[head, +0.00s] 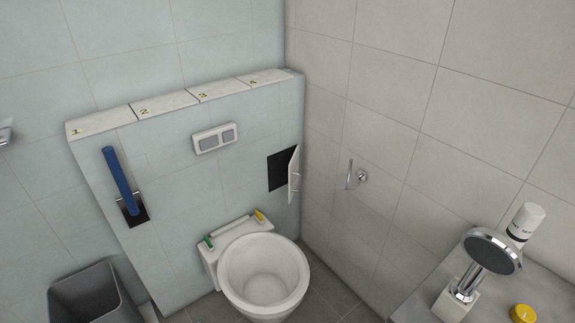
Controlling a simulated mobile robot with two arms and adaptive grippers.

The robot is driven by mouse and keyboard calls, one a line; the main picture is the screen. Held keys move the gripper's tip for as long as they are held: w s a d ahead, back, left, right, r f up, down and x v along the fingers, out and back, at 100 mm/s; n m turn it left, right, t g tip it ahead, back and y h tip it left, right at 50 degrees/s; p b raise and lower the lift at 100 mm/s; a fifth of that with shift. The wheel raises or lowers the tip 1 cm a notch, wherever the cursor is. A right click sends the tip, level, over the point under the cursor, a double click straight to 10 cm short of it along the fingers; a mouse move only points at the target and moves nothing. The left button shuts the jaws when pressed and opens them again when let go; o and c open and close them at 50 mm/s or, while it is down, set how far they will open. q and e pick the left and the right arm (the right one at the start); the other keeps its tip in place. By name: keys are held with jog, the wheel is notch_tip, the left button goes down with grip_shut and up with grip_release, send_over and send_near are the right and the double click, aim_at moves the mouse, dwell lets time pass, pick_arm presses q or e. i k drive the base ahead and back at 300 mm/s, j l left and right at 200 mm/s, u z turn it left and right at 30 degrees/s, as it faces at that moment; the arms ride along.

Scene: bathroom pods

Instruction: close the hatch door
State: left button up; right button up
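The hatch door (294,175) is a small white panel on the front of the boxed-in wall, to the right of the flush plate. It stands open, swung out on the right side of a dark square opening (278,170). A small handle shows low on the door. The inside of the opening is too dark to make out. Neither of my grippers is in view.
The toilet (264,275) stands below and left of the hatch, with small green and yellow items on its back edge. A metal holder (356,175) is on the right wall. A grey counter (550,285) with a shower head (492,252) is at lower right, a bin (92,295) at lower left.

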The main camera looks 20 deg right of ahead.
aim_at(293, 176)
jog(key=i+j+z, duration=0.15)
jog(key=i+j, duration=0.15)
jog(key=i+j+z, duration=0.3)
jog(key=i+j, duration=0.15)
jog(key=j, duration=0.3)
